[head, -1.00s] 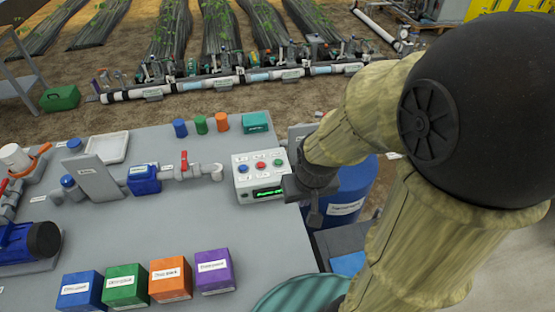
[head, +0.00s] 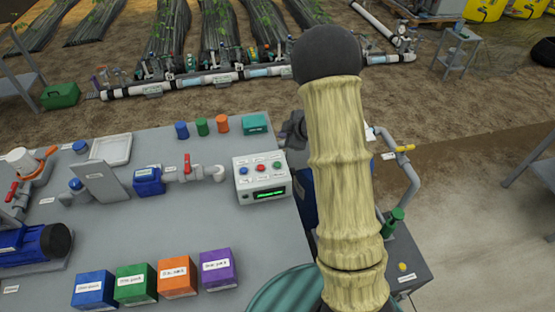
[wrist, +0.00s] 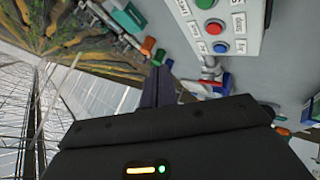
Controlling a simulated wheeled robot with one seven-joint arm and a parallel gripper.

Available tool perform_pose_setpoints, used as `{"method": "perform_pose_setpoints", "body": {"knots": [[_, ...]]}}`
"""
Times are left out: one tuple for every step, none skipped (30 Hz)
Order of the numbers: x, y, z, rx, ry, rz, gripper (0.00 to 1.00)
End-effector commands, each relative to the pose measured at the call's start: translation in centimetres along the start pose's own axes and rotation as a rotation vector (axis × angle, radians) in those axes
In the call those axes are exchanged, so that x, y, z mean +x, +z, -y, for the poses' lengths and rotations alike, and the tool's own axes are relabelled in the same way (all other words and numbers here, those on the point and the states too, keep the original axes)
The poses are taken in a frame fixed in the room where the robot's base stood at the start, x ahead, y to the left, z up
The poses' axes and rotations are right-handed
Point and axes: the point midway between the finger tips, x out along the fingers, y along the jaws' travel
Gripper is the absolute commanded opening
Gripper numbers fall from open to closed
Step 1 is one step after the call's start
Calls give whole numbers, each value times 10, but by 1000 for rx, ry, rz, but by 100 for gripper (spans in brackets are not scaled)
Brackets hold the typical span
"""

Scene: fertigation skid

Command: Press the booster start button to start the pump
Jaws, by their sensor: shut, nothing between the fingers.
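The control box (head: 247,172) stands at the right edge of the grey bench. Its sloped face carries a blue button (head: 244,171), a red button (head: 261,168) and a green button (head: 276,165), with small labels and a lit green display (head: 269,194) below. In the wrist view, the green button (wrist: 206,3), red button (wrist: 213,27) and blue button (wrist: 220,47) run down the panel at upper right. My gripper (wrist: 163,70) is shut and empty, left of the panel and apart from the buttons. In the head view my arm hides its fingertips.
Several coloured boxes, including a purple one (head: 217,269), line the bench front. A red-handled valve and pipe (head: 187,168) sit left of the control box. A teal box (head: 255,123) stands behind it. A grey unit with a green-topped fitting (head: 396,218) is right of my arm.

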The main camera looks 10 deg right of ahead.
Motion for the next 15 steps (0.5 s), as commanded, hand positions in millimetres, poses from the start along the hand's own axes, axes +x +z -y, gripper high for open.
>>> {"method": "perform_pose_setpoints", "body": {"knots": [[6, 0, 4, -52, -40, -35, 0], [9, 0, 7, -78, -60, -56, 0], [12, 0, 10, -106, -82, -78, 0], [14, 0, 13, -121, -95, -92, 0], [15, -1, 15, -133, -106, -101, 0], [16, -1, 17, -142, -114, -111, 0], [16, -1, 17, -146, -117, -115, 0], [16, -1, 18, -147, -118, -116, 0], [16, -1, 18, -148, -118, -116, 0], [16, -1, 18, -147, -118, -116, 0], [16, -1, 18, -147, -117, -116, 0], [16, -1, 18, -146, -117, -115, 0], [16, -1, 18, -146, -117, -115, 0], [16, -1, 18, -146, -117, -115, 0], [16, -1, 18, -146, -116, -115, 0]]}}
